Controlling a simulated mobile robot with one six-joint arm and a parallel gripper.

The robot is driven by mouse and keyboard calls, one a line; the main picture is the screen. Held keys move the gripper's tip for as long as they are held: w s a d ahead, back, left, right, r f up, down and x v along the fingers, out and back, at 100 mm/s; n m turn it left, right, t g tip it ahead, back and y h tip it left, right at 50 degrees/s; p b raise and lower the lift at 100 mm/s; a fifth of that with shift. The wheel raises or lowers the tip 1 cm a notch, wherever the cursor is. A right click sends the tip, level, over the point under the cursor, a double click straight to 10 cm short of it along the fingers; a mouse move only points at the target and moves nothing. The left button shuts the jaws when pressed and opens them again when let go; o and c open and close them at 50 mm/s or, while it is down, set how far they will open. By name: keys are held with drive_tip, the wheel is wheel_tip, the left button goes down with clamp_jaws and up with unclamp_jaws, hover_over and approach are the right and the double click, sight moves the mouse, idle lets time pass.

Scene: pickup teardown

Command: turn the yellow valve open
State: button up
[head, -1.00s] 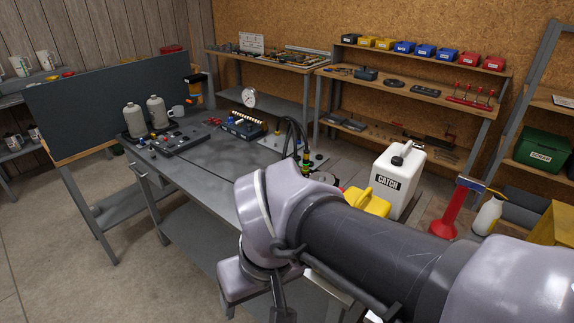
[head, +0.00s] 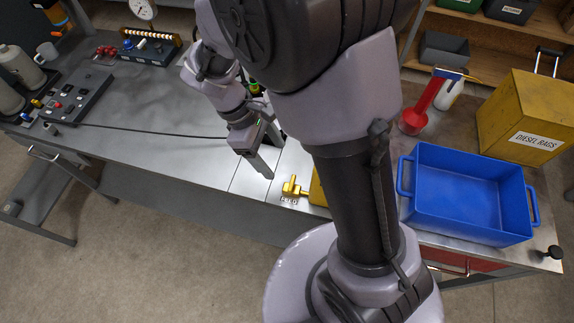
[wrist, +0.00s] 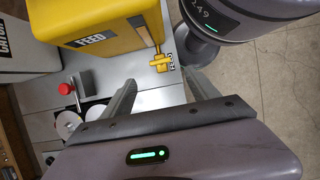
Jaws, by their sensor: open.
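The yellow valve (head: 294,187) is small and sits near the front edge of the metal bench, beside a small printed label. It also shows in the wrist view (wrist: 160,63), by the yellow container marked FEED (wrist: 105,30). My gripper (head: 266,172) is above the bench, left of the valve in the head view. In the wrist view my gripper (wrist: 157,88) has its fingers spread and empty, with the valve ahead of the gap between them. I cannot tell the exact distance. My arm hides most of the yellow container in the head view.
A blue bin (head: 465,190) and a yellow box (head: 525,115) stand on the right. In the wrist view, a red knob (wrist: 64,88) and a white container (wrist: 25,40) are left of the fingers. The bench left of my gripper is mostly clear.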

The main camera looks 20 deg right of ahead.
sight(291, 182)
drive_tip(key=b+x, duration=0.3)
drive_tip(key=x, duration=0.8)
drive_tip(key=shift+w+f, duration=0.1)
drive_tip(key=c, duration=1.4)
drive_tip(key=shift+o, duration=0.2)
